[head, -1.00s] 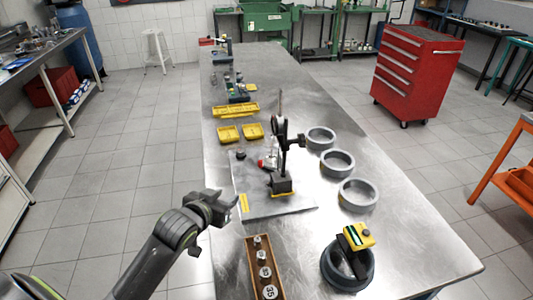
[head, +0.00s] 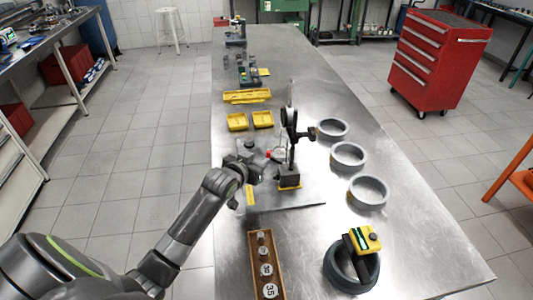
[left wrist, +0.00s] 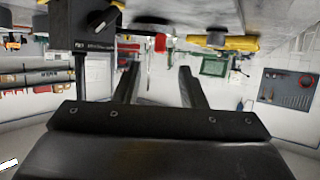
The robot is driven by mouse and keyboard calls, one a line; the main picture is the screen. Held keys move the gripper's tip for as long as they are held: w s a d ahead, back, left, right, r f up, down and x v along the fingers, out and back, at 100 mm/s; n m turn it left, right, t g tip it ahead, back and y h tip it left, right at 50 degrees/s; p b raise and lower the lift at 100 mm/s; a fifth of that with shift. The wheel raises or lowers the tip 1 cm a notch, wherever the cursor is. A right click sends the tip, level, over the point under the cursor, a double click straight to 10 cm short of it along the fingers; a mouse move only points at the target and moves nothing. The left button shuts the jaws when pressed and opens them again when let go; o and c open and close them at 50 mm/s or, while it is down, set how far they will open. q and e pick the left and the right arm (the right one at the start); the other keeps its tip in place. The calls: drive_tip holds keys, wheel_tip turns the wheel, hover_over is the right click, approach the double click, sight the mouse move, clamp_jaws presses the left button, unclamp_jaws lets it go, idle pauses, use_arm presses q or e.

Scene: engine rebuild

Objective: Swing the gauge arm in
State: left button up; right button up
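The gauge stand stands on a steel plate (head: 300,198) on the bench. Its dark base block (head: 289,179) has a yellow strip at the foot, and a thin post rises from it. The dark gauge arm (head: 303,133) reaches right from the post toward the rings. In the left wrist view the base block (left wrist: 84,26) with its black knob shows large at upper left. My left gripper (head: 268,160) is just left of the stand, low over the plate. In the left wrist view its two fingers (left wrist: 157,88) are apart with nothing between them. Its fingertips are hard to make out in the head view.
Several grey rings (head: 368,192) line the right side of the stand. A larger dark ring (head: 338,271) with a yellow tool (head: 366,238) lies in front. A wooden tray (head: 254,253) of round parts is near. Yellow bins (head: 237,121) stand behind the plate.

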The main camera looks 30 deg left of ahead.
sight(268, 154)
use_arm(q)
drive_tip(key=x, duration=0.6)
drive_tip(key=shift+w+f, duration=0.1)
drive_tip(key=shift+w, duration=0.05)
drive_tip(key=shift+w+f, duration=0.2)
drive_tip(key=shift+w, duration=0.3)
use_arm(e)
drive_tip(key=shift+s+d+r, duration=0.1)
drive_tip(key=shift+s+r, duration=0.15)
drive_tip(key=shift+s, duration=0.4)
drive_tip(key=shift+w, duration=0.1)
use_arm(q)
clamp_jaws()
